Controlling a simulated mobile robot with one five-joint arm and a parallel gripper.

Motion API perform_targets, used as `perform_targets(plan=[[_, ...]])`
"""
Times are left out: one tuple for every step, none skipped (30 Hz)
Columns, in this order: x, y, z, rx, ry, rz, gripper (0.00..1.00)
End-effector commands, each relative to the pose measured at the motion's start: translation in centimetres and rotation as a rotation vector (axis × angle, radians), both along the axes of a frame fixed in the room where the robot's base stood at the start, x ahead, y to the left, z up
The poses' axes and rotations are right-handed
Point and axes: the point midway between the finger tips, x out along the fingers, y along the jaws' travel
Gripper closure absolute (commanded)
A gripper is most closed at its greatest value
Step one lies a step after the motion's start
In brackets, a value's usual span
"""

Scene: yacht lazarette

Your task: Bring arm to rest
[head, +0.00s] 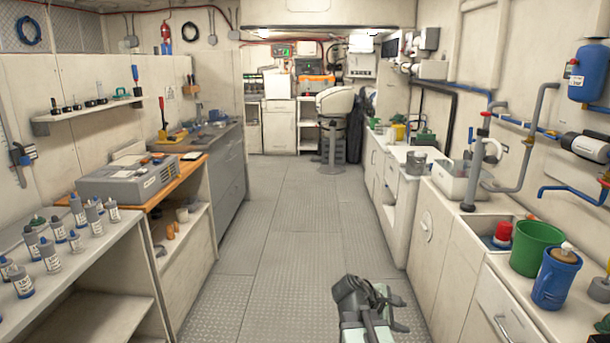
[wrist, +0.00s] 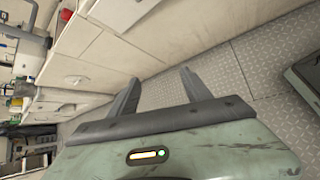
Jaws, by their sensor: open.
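My gripper (head: 385,310) shows at the bottom of the head view, right of centre, above the grey plate floor. In the wrist view my gripper (wrist: 158,88) has its two dark fingers spread apart with nothing between them. Floor and white cabinet fronts show beyond the fingers. Part of my arm is cut off by the bottom edge of the head view.
The floor aisle (head: 290,215) is clear. A stool (head: 333,130) stands far back.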

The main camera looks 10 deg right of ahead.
Motion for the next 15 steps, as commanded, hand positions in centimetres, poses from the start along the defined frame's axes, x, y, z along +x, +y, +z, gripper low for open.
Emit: perform_targets(plan=[[0.4,3.8,-1.5,0.098,-0.052,-0.025,0.43],[0.5,5.9,-2.4,0.163,-0.084,-0.053,0.43],[0.5,8.6,-3.6,0.247,-0.122,-0.098,0.43],[0.4,10.5,-4.3,0.307,-0.147,-0.134,0.43],[0.2,12.3,-5.0,0.367,-0.166,-0.175,0.43],[-0.1,14.6,-5.8,0.442,-0.192,-0.236,0.43],[-0.4,16.1,-6.3,0.499,-0.208,-0.288,0.43],[-0.7,17.6,-6.8,0.555,-0.223,-0.347,0.43],[-1.3,19.5,-7.4,0.633,-0.242,-0.442,0.43],[-1.7,20.6,-7.7,0.684,-0.254,-0.519,0.43],[-2.1,21.7,-8.0,0.728,-0.265,-0.593,0.43],[-2.6,23.1,-8.2,0.779,-0.274,-0.688,0.43],[-2.9,24.0,-8.3,0.810,-0.281,-0.759,0.43],[-3.2,24.8,-8.3,0.834,-0.286,-0.829,0.43],[-3.4,25.4,-8.3,0.851,-0.301,-0.918,0.43]])
